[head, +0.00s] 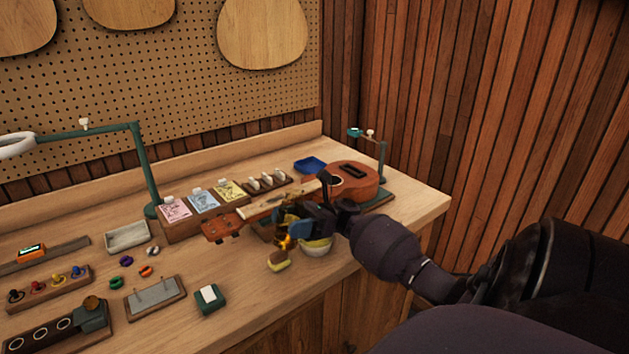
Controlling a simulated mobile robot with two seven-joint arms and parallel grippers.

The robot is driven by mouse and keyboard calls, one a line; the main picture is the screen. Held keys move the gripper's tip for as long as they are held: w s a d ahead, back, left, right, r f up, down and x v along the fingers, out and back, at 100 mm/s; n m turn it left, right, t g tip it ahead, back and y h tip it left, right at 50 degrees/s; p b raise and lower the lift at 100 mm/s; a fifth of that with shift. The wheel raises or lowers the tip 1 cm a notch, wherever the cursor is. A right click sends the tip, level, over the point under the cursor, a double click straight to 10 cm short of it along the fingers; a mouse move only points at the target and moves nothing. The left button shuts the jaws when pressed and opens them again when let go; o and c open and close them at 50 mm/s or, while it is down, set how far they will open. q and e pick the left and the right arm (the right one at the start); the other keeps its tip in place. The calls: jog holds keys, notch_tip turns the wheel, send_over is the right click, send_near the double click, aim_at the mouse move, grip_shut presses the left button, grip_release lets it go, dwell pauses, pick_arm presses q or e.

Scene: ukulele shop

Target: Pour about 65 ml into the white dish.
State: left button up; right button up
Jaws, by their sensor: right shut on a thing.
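My right gripper (304,222) reaches in from the right, low over the front of the workbench. It is shut on a small amber container (284,241), which is mostly hidden by the dark and blue finger parts. The white dish (317,250) is a small round bowl just below and to the right of the amber container. Something yellow-green shows at its rim; I cannot tell what it is. The gripper covers part of the dish. I cannot see any liquid stream or level. My left gripper is not in view.
A ukulele (352,184) lies right behind the gripper. A yellow-topped sponge-like block (278,261) sits left of the dish. A rack of cartons (203,204), a pale tray (128,236) and a green lamp (144,170) stand to the left. The bench's front edge is close.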

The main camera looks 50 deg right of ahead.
jog(key=shift+a+f+n+h+p, duration=0.25)
jog(key=shift+f+n+h+p, duration=0.15)
jog(key=shift+h, duration=0.3)
jog(key=shift+w+a+f+g+h+p, duration=0.15)
jog(key=shift+g+h+p, duration=0.25)
jog(key=shift+h+p, duration=0.2)
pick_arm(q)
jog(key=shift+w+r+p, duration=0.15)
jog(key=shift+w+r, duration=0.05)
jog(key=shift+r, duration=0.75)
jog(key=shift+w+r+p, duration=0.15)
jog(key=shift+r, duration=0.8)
pick_arm(e)
jog(key=shift+a+f+h, duration=0.1)
jog(key=shift+f+h, duration=0.15)
jog(key=shift+h, duration=0.15)
